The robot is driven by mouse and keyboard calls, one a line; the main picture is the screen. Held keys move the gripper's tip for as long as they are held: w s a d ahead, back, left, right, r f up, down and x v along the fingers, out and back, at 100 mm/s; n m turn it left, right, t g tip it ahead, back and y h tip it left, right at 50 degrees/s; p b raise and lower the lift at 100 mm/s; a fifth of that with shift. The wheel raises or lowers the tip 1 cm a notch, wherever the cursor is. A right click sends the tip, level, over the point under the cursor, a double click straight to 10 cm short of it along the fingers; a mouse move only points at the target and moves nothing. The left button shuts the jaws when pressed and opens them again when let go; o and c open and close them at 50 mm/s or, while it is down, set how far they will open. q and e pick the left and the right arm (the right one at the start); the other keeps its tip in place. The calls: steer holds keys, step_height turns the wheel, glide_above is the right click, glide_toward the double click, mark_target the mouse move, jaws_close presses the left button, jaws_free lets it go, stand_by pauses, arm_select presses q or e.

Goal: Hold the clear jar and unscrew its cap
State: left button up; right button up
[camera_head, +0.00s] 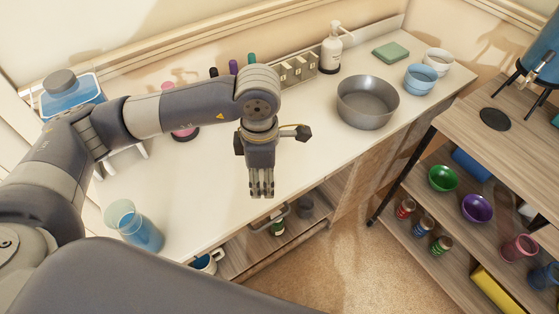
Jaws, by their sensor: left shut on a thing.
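My left gripper (262,192) is over the white counter (200,205) near its front edge, pointing down. Its fingers are close together. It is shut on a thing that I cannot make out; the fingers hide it. A clear, blue-tinted container with a grey round cap (60,82) stands at the far left of the counter, partly behind my left arm. It may be the clear jar, but I cannot tell for sure. The gripper is well to the right of it, apart from it. My right gripper is out of view.
A wooden shelf unit (470,130) holds bowls and jars. The counter's middle is mostly clear.

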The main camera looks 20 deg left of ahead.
arm_select(q)
steer(key=n, duration=0.2)
steer(key=s+d+f+n, duration=0.1)
steer(key=n, duration=0.1)
steer(key=d+n, duration=0.1)
steer(key=n, duration=0.1)
steer(key=shift+s+f, duration=0.35)
steer(key=shift+s, duration=0.05)
steer(key=s+f+n, duration=0.1)
steer(key=n, duration=0.4)
steer(key=n+p, duration=0.3)
steer(key=n, duration=1)
glide_above(286, 177)
step_height(286, 177, down, 3)
steer(key=shift+w+f, duration=0.15)
steer(key=shift+f, duration=0.05)
step_height(286, 177, down, 3)
steer(key=shift+r+p, duration=0.1)
steer(key=shift+p, duration=0.35)
steer(key=shift+f, duration=0.45)
